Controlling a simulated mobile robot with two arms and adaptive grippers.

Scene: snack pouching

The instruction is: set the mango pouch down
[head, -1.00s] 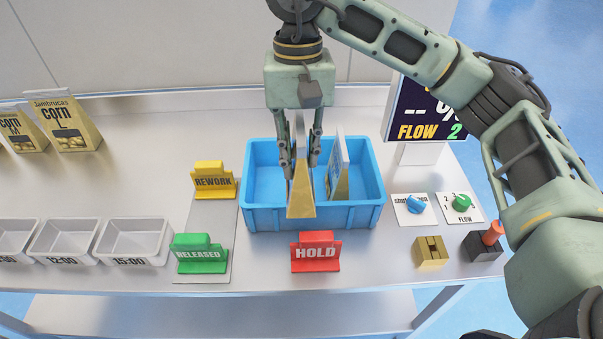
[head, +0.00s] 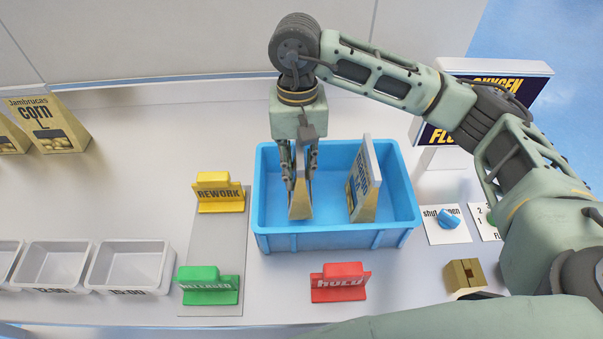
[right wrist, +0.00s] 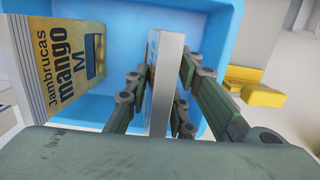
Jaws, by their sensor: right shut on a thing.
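My right gripper (head: 300,160) is shut on a pouch (head: 300,200), inside the left half of the blue bin (head: 335,240). The held pouch is upright and nearly edge-on, with a gold-brown bottom; I cannot read its label or tell whether it touches the bin floor. In the right wrist view, the held pouch (right wrist: 163,85) shows as a pale edge between the fingers (right wrist: 160,95). A second pouch (head: 363,183) stands apart in the bin's right half, leaning slightly; its label reads "Jambrucas mango M" in the right wrist view (right wrist: 65,70). My left gripper is not in view.
A yellow REWORK sign (head: 218,193), green RELEASED sign (head: 207,287) and red HOLD sign (head: 340,283) stand around the bin. White trays (head: 130,267) and corn pouches (head: 50,125) are left. A blue knob (head: 449,219) and brass block (head: 464,275) are right.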

